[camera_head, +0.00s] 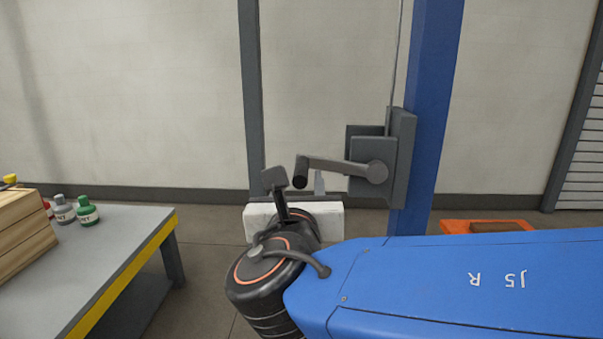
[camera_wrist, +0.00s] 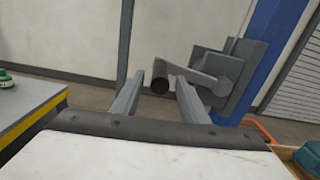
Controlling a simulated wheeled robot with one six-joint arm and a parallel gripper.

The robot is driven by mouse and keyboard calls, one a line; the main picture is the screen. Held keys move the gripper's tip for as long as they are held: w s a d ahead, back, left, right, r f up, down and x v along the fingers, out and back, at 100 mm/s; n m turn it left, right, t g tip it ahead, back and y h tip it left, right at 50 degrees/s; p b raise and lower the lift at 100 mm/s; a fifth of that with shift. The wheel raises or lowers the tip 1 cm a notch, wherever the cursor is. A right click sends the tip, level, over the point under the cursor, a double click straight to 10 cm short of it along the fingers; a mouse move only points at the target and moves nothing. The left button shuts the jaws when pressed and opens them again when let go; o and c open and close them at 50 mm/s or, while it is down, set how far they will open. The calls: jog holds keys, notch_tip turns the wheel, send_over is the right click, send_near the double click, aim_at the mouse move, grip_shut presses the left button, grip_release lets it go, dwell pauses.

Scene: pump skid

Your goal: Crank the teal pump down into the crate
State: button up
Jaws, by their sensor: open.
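The winch crank has a grey arm (camera_head: 338,166) and a black handle (camera_head: 300,172), and sits on a grey winch box (camera_head: 402,160) on the blue post. The arm points left, nearly level. My gripper (camera_head: 297,183) is open and empty at the handle. A teal thing, perhaps the pump (camera_wrist: 309,158), is cut off at the lower right, beside a tan edge that may be the crate (camera_wrist: 287,155).
The blue post (camera_head: 432,110) stands just right of the winch, with a thin cable running up. A grey table with a yellow edge (camera_head: 120,275) stands left, bearing bottles (camera_head: 87,211) and a wooden box (camera_head: 22,228). An orange frame (camera_head: 485,226) lies at right.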

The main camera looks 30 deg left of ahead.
jog(key=shift+x, duration=2.4)
jog(key=shift+c, duration=0.2)
grip_shut()
